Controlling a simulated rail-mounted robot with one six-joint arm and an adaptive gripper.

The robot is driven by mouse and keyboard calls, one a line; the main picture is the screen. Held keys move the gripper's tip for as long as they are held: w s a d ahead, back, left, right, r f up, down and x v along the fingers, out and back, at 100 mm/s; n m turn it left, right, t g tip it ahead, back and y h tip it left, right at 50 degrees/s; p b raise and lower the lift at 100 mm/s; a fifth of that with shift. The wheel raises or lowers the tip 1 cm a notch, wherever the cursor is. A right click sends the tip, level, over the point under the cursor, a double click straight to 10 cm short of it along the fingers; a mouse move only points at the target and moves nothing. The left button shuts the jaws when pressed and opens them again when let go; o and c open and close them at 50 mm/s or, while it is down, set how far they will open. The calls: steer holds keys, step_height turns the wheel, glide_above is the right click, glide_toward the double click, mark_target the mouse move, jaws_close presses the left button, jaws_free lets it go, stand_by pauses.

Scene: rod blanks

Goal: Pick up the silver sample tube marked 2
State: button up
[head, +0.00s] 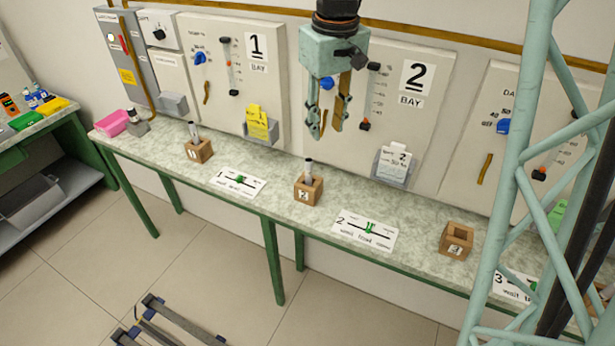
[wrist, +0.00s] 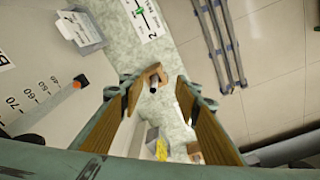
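The silver tube (head: 308,168) with a dark top stands upright in a small wooden block marked 2 (head: 309,194) on the counter below bay 2. My gripper (head: 326,133) hangs pointing down, above and slightly right of that tube, with its fingers apart and nothing between them. In the wrist view, the open gripper (wrist: 157,79) has one finger on each side of the picture. The tube (wrist: 153,88) and part of its wooden block (wrist: 157,70) show in the gap, farther down. The tube's own marking cannot be read.
Another tube (head: 194,131) stands in the block marked 1 (head: 199,152) at left. The block marked 3 (head: 457,241) at right looks empty. Bay panels with knobs and holders (head: 394,165) rise behind the counter (head: 270,205). Flat cards lie between the blocks.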

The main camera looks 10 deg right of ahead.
steer(key=n+g+p, duration=0.1)
steer(key=n+p, duration=0.1)
steer(key=p, duration=0.1)
glide_above(309, 160)
steer(key=f, duration=1.1)
steer(key=shift+s+d+f, duration=0.1)
steer(key=shift+s+f, duration=0.15)
steer(key=shift+w+f, duration=0.3)
steer(key=shift+f, duration=0.25)
steer(key=shift+f+p, duration=0.45)
steer(key=shift+f, duration=3.85)
steer(key=shift+f, duration=0.1)
steer(key=shift+f+p, duration=0.4)
steer(key=shift+f, duration=2.1)
steer(key=c, duration=0.8)
